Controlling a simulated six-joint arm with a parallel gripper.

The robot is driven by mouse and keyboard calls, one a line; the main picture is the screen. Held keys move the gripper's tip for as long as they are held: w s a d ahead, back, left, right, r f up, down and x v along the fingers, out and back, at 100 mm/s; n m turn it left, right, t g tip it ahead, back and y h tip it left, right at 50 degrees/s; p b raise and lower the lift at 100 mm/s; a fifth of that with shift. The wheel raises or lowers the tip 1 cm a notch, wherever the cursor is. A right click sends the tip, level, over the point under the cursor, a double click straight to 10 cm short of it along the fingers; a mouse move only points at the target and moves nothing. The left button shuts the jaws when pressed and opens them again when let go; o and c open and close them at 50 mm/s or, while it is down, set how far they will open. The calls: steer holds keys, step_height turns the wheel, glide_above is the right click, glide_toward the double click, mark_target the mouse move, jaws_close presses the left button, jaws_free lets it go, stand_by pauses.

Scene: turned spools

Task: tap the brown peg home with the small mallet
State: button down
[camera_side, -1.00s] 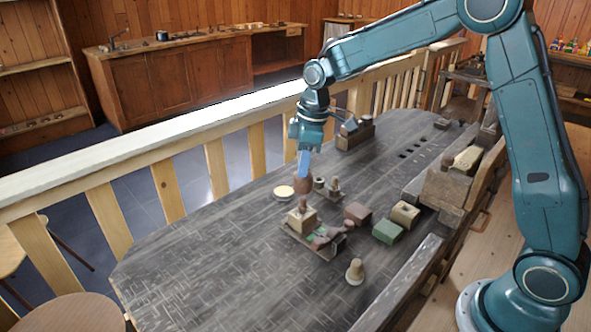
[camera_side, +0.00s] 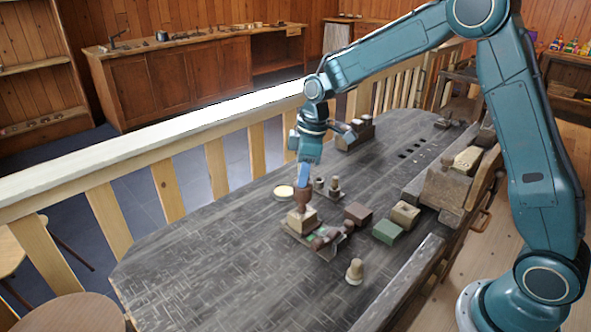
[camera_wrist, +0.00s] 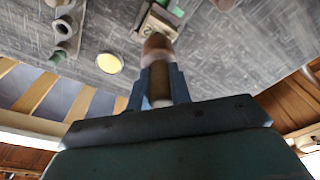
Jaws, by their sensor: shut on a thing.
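My gripper (camera_side: 304,180) is shut on the small mallet (camera_side: 302,197), whose brown head points down below the fingers. In the wrist view, my gripper (camera_wrist: 161,82) has the mallet's handle between its fingers, with the darker head (camera_wrist: 157,45) beyond the fingertips. The mallet head is directly over the pale block (camera_side: 302,222) that stands on a small tray-like board. The brown peg in that block is mostly hidden by the head, so I cannot tell whether they touch or how deep it sits. The block (camera_wrist: 158,24) shows partly behind the head in the wrist view.
A round pale disc (camera_side: 284,192) lies left of the block. A turned piece (camera_side: 334,188) stands behind it. Brown (camera_side: 357,213), green (camera_side: 387,232) and tan (camera_side: 405,214) blocks sit to the right. A pale spool-like piece (camera_side: 355,271) stands in front. The table's left end is clear.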

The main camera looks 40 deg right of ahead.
steer(key=shift+f, duration=0.1)
stand_by(0.3)
steer(key=shift+r, duration=1.1)
steer(key=shift+f, duration=0.1)
steer(key=shift+f, duration=1.3)
steer(key=shift+r, duration=0.1)
steer(key=shift+r, duration=1.05)
steer(key=shift+f, duration=0.1)
steer(key=shift+f, duration=1.35)
steer(key=shift+s, duration=0.1)
